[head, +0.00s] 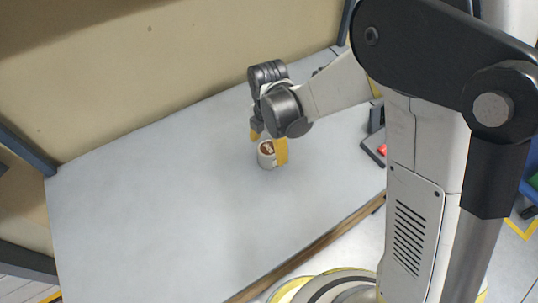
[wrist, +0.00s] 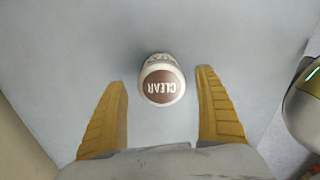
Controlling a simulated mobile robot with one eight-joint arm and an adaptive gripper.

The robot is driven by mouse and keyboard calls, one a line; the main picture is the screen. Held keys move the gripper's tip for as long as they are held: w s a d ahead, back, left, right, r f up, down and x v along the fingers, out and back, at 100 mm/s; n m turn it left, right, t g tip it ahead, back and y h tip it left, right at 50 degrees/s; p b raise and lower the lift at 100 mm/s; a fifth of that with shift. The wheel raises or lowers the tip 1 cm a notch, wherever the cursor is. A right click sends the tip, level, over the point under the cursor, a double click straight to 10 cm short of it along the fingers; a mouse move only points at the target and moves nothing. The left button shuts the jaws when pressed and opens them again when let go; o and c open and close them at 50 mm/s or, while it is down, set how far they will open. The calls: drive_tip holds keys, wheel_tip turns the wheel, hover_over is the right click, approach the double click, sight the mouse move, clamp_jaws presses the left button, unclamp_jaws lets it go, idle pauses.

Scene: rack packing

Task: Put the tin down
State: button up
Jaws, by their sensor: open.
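The tin (head: 266,155) is a small pale cylinder with a brown top. It stands upright on the grey table (head: 150,200) in the head view. In the wrist view the tin (wrist: 162,82) shows its brown lid with the word CLEAR, between and slightly beyond the two yellow fingertips. My gripper (head: 268,146) is just above and around the tin, pointing down. In the wrist view my gripper (wrist: 162,78) is open, with a clear gap between each finger and the tin. The tin's base is mostly hidden in the wrist view.
A dark tray or rack (head: 374,150) with a red item sits at the table's right edge, partly hidden by my arm. A beige wall (head: 170,70) stands behind the table. The table's left and front are bare.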

wheel_tip(320, 180, down, 5)
drive_tip(key=b, duration=0.2)
drive_tip(key=shift+d+b, duration=0.1)
drive_tip(key=shift+b, duration=0.2)
drive_tip(key=shift+s, duration=0.1)
drive_tip(key=shift+c, duration=0.2)
drive_tip(key=shift+r, duration=0.15)
drive_tip(key=c, duration=1.4)
